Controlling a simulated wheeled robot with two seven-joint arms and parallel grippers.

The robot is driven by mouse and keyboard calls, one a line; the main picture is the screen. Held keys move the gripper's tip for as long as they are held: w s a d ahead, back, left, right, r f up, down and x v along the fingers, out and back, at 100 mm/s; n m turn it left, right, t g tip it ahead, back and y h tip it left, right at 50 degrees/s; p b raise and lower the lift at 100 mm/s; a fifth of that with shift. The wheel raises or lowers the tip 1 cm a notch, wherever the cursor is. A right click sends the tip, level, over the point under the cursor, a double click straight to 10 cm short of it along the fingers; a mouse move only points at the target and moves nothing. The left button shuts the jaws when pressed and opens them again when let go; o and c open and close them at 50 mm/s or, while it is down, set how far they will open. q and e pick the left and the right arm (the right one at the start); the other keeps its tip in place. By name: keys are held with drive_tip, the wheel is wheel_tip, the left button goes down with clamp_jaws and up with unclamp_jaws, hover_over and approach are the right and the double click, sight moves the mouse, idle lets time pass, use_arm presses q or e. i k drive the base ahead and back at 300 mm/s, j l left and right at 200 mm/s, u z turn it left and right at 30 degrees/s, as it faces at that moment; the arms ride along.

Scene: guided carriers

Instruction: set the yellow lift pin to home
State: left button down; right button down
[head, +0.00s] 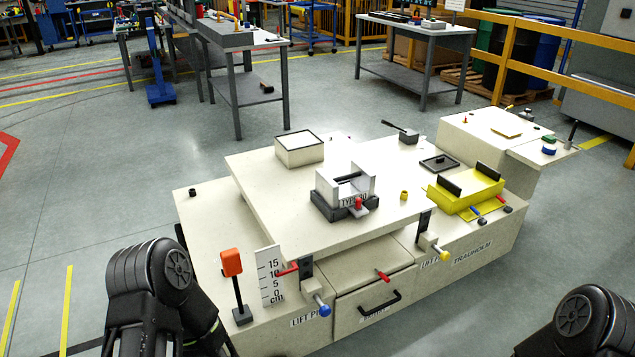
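The yellow lift pin (440,253) is a pale shaft with a yellow knob. It sticks out from the front face of the cream carrier (215,245), right of the drawer. A dark slotted plate (424,223) stands just above and left of it, and a partly hidden label is beside it. A similar pin with a blue knob (322,308) is at the front left, by a "LIFT P" label. Which setting the yellow pin is in cannot be told. Black links of my two arms show at the bottom left and bottom right; neither gripper shows.
A drawer with a black handle (380,305) sits between the pins. An orange-topped post (232,263) and a centimetre scale (269,277) stand at the front left. A grey clamp fixture (345,190) and a yellow cradle (463,190) are on top. Open floor lies left.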

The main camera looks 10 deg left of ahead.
sight(444, 256)
drive_tip(key=i+l, duration=0.2)
drive_tip(key=i, duration=0.25)
drive_tip(key=i+l, duration=0.25)
drive_tip(key=i, duration=0.2)
drive_tip(key=i+l, duration=0.2)
drive_tip(key=i, duration=0.25)
drive_tip(key=i+l+z, duration=0.1)
drive_tip(key=i, duration=0.3)
drive_tip(key=l, duration=0.1)
